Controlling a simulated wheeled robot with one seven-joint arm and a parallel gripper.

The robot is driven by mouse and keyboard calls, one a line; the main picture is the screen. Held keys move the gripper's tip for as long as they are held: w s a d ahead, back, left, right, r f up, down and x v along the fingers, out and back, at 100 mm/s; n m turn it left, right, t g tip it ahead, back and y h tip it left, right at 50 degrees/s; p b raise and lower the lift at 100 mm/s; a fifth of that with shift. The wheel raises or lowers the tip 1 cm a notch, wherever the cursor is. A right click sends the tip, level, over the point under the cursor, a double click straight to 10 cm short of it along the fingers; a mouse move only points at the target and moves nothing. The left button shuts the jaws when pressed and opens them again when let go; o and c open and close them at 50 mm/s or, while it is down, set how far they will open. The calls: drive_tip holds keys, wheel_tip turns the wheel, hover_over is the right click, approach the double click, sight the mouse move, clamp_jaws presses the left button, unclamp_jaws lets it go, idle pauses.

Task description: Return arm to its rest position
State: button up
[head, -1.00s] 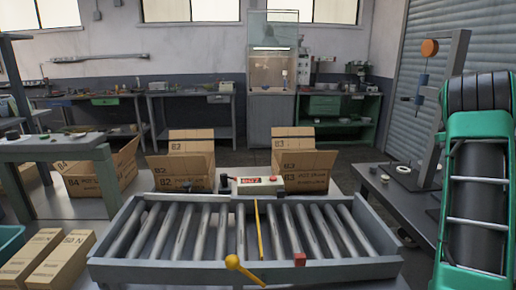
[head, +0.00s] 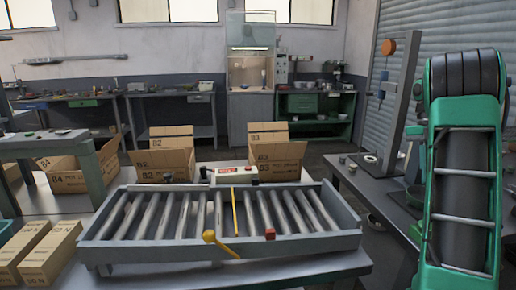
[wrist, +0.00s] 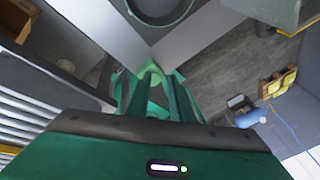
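My green arm (head: 465,150) stands folded upright at the right of the head view, and its end is out of that picture. In the wrist view, the dark-edged green housing of my gripper fills the bottom, with a small lit indicator. Green bars of my gripper (wrist: 152,80) show beyond it over the grey floor. Its fingertips are not clear enough to show a gap, and I see no object held there.
A roller conveyor (head: 88,246) with a yellow-knobbed lever (head: 209,237) stands in front. Open cartons 82 (head: 163,167) and 83 (head: 277,155) sit behind it. A grey side table (head: 352,178) with a post stands close to my arm. Closed cartons (head: 50,254) lie at left.

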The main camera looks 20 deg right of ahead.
drive_tip(key=s+a+m+t+y, duration=0.1)
drive_tip(key=s+a+m+t, duration=0.15)
drive_tip(key=a+m, duration=0.6)
drive_tip(key=s+a+m+t, duration=0.1)
drive_tip(key=s+a+m, duration=0.3)
drive_tip(key=a+m, duration=0.45)
drive_tip(key=s+a+f+m, duration=0.5)
drive_tip(key=s+m, duration=0.2)
drive_tip(key=s, duration=0.1)
drive_tip(key=s+a+f+m+h, duration=0.1)
drive_tip(key=s+a+f+m, duration=0.4)
drive_tip(key=s+m, duration=0.2)
drive_tip(key=shift+s+a+m, duration=0.35)
drive_tip(key=shift+s+m, duration=0.05)
drive_tip(key=shift+m, duration=0.1)
drive_tip(key=shift+d+t, duration=0.15)
drive_tip(key=shift+t, duration=0.2)
